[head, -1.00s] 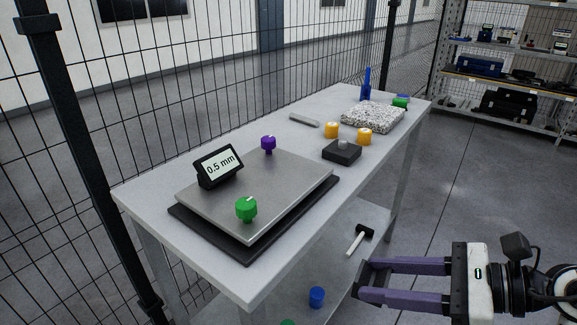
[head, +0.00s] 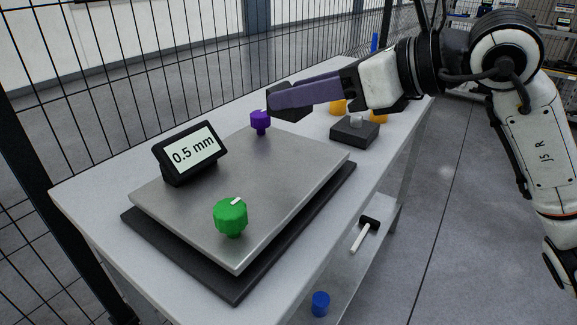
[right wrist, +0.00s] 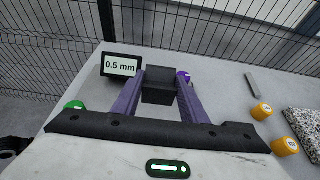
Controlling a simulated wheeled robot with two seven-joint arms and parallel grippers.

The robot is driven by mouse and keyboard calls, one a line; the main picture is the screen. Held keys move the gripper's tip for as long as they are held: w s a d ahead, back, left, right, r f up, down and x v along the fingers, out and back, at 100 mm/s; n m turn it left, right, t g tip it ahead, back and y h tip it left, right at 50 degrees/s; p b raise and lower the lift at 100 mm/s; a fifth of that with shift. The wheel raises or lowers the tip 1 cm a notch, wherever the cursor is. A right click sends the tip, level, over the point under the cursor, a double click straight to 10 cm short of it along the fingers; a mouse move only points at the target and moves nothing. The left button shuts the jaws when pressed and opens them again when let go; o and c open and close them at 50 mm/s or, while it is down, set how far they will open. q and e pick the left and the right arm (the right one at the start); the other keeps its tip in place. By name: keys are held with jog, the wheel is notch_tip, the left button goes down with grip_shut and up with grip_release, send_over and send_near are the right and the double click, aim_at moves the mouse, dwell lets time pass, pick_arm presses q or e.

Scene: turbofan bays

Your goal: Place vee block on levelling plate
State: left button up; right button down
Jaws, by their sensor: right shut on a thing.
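The levelling plate (head: 250,185) is a flat grey metal plate on a black base, with a green knob (head: 231,216) at its near side, a purple knob (head: 260,121) at its far side and a display (head: 190,153) reading 0.5 mm. My right gripper (head: 285,100) is shut on a dark block, the vee block (head: 291,112), and holds it up near the purple knob, above the plate's far part. In the right wrist view the vee block (right wrist: 159,86) sits between the two purple fingers; its groove cannot be made out. My left gripper is not in view.
A dark block with a grey knob (head: 354,132) stands on the table right of the plate. Orange cylinders (right wrist: 262,111), a grey bar (right wrist: 252,83) and a speckled slab (right wrist: 303,124) lie farther along. A wire fence runs behind. The plate's top is bare between its knobs.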

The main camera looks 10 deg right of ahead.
send_over(299, 172)
notch_tip(299, 172, down, 5)
jog(key=shift+d+f+b, duration=0.1)
jog(key=shift+b, duration=0.35)
notch_tip(299, 172, down, 4)
jog(key=shift+r+b, duration=0.15)
jog(key=shift+b, duration=0.15)
jog(key=shift+f, duration=0.25)
jog(key=shift+f, duration=0.15)
jog(key=c, duration=1.1)
grip_release()
jog(key=shift+f, duration=0.1)
